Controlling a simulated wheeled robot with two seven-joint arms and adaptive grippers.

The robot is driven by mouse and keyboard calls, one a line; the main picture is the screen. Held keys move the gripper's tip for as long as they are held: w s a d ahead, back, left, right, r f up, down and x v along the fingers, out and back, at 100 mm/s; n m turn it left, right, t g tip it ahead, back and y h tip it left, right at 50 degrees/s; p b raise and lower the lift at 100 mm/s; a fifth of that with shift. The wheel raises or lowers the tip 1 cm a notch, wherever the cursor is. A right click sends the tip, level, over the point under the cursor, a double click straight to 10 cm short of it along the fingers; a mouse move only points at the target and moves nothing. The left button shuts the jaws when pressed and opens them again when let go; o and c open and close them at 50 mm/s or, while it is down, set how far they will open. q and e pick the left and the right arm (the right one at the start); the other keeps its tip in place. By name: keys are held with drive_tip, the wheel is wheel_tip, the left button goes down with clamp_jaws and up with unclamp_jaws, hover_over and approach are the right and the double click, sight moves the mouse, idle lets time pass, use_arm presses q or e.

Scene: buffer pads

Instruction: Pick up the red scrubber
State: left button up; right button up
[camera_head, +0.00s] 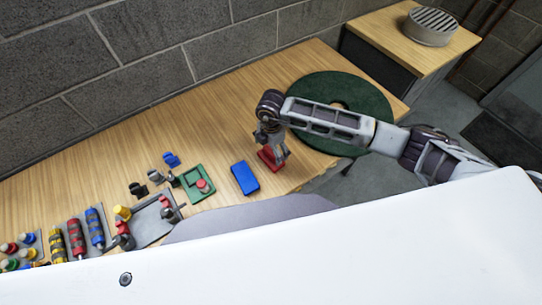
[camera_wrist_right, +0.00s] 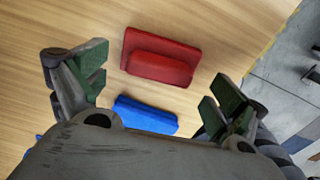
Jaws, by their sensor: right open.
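The red scrubber (camera_wrist_right: 160,58) lies on the wooden table in the right wrist view, a flat red pad with a rounded raised grip. It shows partly in the head view (camera_head: 268,158), below my right gripper, which hides some of it. My right gripper (camera_wrist_right: 157,86) is open and empty, its green-padded fingers apart on either side, with the scrubber ahead between them and not touched. In the head view my right gripper (camera_head: 271,143) hangs pointing down over the scrubber. My left gripper is not in view.
A blue block (camera_head: 244,178) lies left of the scrubber; it also shows in the wrist view (camera_wrist_right: 145,115). A round green pad (camera_head: 345,90) lies behind my right arm. A green plate (camera_head: 196,184) and several small coloured parts stand farther left. The table edge is close on the right.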

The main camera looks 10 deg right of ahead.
sight(271, 152)
drive_tip(key=shift+f, duration=1.6)
drive_tip(key=shift+c, duration=0.3)
drive_tip(key=c, duration=1.1)
drive_tip(key=shift+o, duration=0.2)
drive_tip(key=shift+r, duration=0.1)
drive_tip(key=shift+r+b, duration=0.5)
drive_tip(key=shift+r, duration=4.45)
